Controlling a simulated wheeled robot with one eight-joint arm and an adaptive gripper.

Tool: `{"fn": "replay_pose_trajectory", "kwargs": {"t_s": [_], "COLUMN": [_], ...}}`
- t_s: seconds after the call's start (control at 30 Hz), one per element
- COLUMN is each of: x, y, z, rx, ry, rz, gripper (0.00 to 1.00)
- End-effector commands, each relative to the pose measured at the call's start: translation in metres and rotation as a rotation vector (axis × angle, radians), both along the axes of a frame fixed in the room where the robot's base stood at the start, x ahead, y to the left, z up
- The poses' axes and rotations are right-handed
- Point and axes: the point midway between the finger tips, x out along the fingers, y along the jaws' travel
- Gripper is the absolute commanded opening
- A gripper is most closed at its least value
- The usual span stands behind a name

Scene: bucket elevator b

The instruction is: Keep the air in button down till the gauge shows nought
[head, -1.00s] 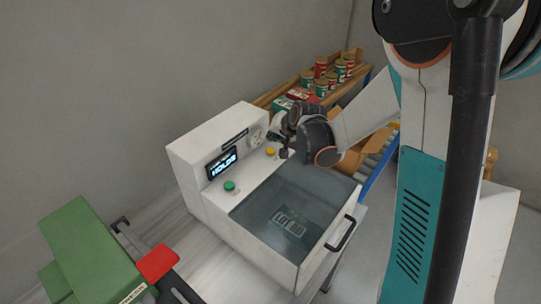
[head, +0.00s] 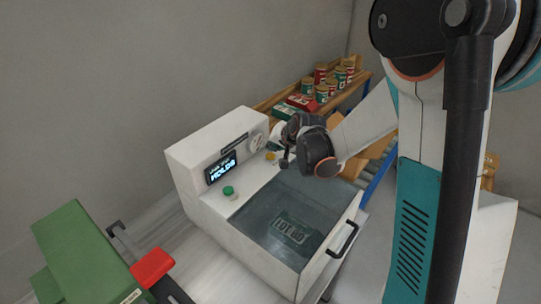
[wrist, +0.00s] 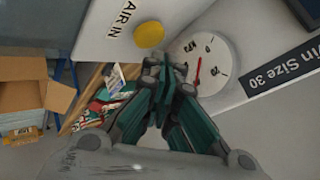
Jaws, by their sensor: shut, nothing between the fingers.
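The yellow air in button (wrist: 149,35) shows in the wrist view beside its "AIR IN" label, and in the head view (head: 271,156) on the white machine's top. The round gauge (wrist: 213,66) has a red needle; its small numerals are hard to read. My gripper (wrist: 164,62) is shut and empty, its tips between button and gauge in the wrist view, apart from the button in the picture. In the head view my gripper (head: 285,165) hangs over the machine top, just right of the button. The machine's display (head: 221,168) reads "HOLDS".
A green button (head: 228,190) is left of the clear lid (head: 270,226), which covers a chamber with a labelled pack. A green box (head: 80,250) and red piece (head: 152,267) lie front left. Cans (head: 330,82) stand on a shelf behind. A cardboard box (wrist: 30,95) shows in the wrist view.

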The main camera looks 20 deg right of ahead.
Motion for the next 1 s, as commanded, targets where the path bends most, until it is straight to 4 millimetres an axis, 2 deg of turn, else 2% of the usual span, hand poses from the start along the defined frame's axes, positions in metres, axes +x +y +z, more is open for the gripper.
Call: {"fn": "replay_pose_trajectory", "kwargs": {"t_s": [0.63,1.0], "x": [0.0,-0.0002], "y": [0.0,0.0], "z": [-0.0006,-0.0089], "rx": [0.0,0.0], "ry": [0.0,0.0], "rz": [0.0,0.0], "gripper": [0.0,0.0]}}
